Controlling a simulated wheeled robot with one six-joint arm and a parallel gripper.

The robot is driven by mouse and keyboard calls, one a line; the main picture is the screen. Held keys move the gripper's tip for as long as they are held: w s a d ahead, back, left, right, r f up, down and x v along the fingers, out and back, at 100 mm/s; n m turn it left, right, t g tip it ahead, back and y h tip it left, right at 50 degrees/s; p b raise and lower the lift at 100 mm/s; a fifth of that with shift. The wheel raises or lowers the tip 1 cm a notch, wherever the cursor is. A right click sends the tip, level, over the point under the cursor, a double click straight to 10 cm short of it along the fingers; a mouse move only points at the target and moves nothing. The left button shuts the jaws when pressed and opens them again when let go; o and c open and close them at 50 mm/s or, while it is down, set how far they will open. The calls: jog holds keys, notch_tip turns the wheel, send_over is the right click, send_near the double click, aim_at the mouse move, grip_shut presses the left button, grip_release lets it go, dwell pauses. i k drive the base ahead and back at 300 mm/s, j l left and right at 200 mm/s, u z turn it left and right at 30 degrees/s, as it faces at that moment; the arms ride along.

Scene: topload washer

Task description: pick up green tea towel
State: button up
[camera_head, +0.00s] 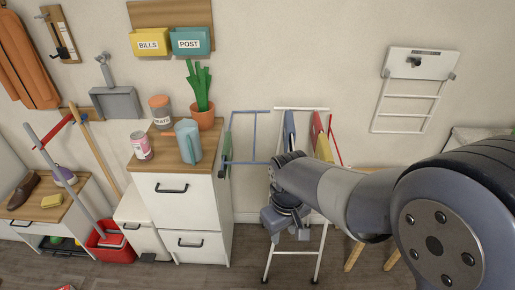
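A narrow green cloth (227,146), which looks like the green tea towel, hangs at the left side of a drying rack (255,112). It is seen nearly edge-on beside the white cabinet. My gripper (289,236) points down in front of the rack, to the right of and lower in the picture than the green cloth. It is apart from the cloth in the picture. Its fingers are small and dark here, so I cannot tell whether they are open. My arm hides part of the rack and its right side.
Blue (289,130), red (316,127) and yellow (323,148) cloths hang on the rack. A white cabinet (182,205) with a potted plant (205,115), a jug (188,142) and cans stands close left. A red bucket (110,246) stands farther left.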

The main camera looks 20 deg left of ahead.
aim_at(227, 150)
jog(key=i+j+z, duration=0.15)
jog(key=j+z, duration=0.2)
jog(key=j, duration=0.25)
jog(key=j+z, duration=0.4)
jog(key=j, duration=0.2)
jog(key=j+z, duration=0.35)
jog(key=j, duration=1.35)
